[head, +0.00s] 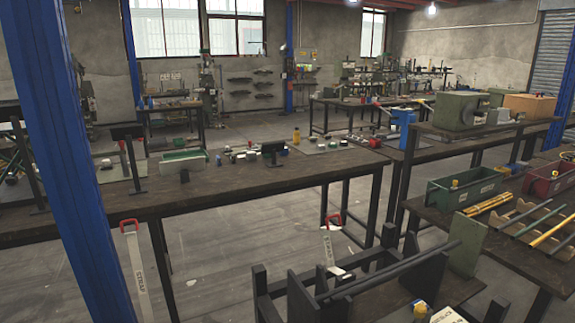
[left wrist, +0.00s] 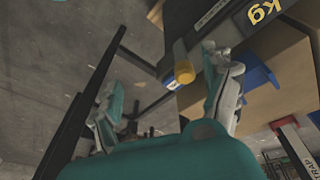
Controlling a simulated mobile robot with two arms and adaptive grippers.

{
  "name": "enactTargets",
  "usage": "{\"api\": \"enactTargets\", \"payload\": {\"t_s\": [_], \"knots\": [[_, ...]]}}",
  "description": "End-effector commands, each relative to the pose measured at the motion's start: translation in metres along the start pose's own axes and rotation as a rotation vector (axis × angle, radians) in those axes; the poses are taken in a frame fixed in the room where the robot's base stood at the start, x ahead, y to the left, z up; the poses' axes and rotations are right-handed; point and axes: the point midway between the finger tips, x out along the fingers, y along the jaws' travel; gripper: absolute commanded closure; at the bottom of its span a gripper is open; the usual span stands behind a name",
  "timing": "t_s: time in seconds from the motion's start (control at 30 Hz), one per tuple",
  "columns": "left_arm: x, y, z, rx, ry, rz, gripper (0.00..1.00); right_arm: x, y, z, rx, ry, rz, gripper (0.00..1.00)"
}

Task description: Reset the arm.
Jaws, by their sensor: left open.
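My left gripper (left wrist: 162,68) shows only in the left wrist view. Its two grey-and-white fingers stand wide apart beyond the teal palm, with nothing held between them. A yellow cylindrical knob (left wrist: 184,73) appears in the gap close to the right finger; its distance from the finger cannot be told. No gripper or arm of mine shows in the head view. My right gripper is in neither view.
A long dark workbench (head: 245,179) crosses the head view. A blue post (head: 72,150) stands at the left. Green (head: 465,188) and red (head: 553,183) bins stand on the right table. The wrist view shows a blue part (left wrist: 262,72). Bare floor (head: 210,265) lies below the bench.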

Motion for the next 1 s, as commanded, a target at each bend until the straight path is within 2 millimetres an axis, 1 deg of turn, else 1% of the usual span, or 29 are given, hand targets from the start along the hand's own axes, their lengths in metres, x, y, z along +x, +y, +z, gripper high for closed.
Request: {"api": "enactTargets", "payload": {"t_s": [0.03,0.2,0.53,0.6,0.67,0.87,0.97,1.0], "knots": [[-0.006,0.002,0.012,0.006,0.008,-0.001,0.17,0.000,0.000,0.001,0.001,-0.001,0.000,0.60],[-0.026,-0.002,0.040,0.029,0.039,-0.029,0.17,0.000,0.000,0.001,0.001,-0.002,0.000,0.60],[-0.062,-0.014,0.078,0.058,0.070,-0.095,0.17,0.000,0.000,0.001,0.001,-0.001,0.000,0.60],[-0.045,-0.014,0.074,0.060,0.062,-0.092,0.17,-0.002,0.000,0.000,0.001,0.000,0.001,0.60],[-0.035,-0.015,0.074,0.060,0.057,-0.091,0.17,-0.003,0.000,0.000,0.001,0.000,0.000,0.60],[0.007,-0.017,0.076,0.060,0.037,-0.088,0.17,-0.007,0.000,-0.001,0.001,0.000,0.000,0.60],[0.032,-0.018,0.080,0.062,0.025,-0.086,0.17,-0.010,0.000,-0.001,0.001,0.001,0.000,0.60],[0.044,-0.019,0.083,0.062,0.019,-0.085,0.17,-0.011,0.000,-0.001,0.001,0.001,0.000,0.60]]}}
